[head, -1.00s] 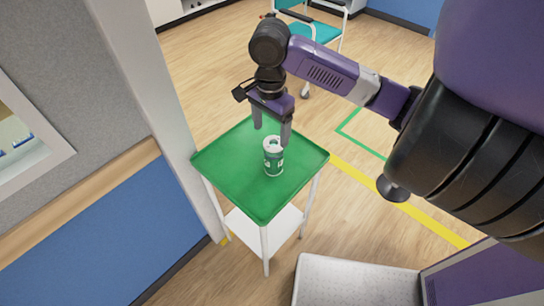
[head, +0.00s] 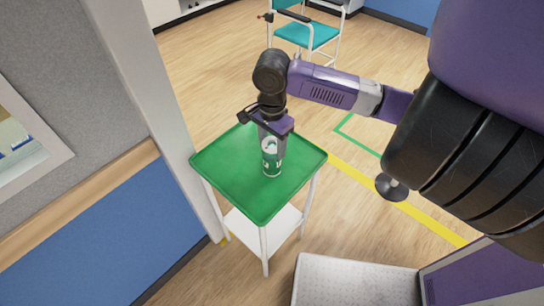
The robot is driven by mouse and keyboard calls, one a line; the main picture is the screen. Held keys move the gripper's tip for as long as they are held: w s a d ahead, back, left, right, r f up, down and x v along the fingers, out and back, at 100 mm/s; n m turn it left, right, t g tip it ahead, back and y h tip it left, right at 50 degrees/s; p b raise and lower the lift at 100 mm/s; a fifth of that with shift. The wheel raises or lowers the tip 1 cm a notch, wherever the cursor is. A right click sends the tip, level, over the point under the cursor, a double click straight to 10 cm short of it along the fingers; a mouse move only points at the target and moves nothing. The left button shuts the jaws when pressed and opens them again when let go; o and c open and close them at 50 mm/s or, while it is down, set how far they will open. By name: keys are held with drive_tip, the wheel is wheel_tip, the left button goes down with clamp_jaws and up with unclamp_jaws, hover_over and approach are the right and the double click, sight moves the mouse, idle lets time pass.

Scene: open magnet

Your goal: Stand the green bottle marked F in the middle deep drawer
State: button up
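A green and white bottle (head: 272,162) stands upright on the green top of a small side table (head: 235,193). Its mark is too small to read. My gripper (head: 272,143) points down at the bottle's upper end, and its fingers overlap the bottle in the picture. The fingers line up nearly edge-on, so I cannot tell whether they touch the bottle or have closed. No drawer shows in this view.
A wall with a blue lower panel (head: 110,228) and a wooden rail (head: 85,200) stands close left of the table. A teal chair (head: 307,36) is at the back. Wooden floor right of the table is open, with yellow and green tape lines.

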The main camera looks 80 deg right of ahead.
clamp_jaws()
drive_tip(key=shift+r, duration=0.1)
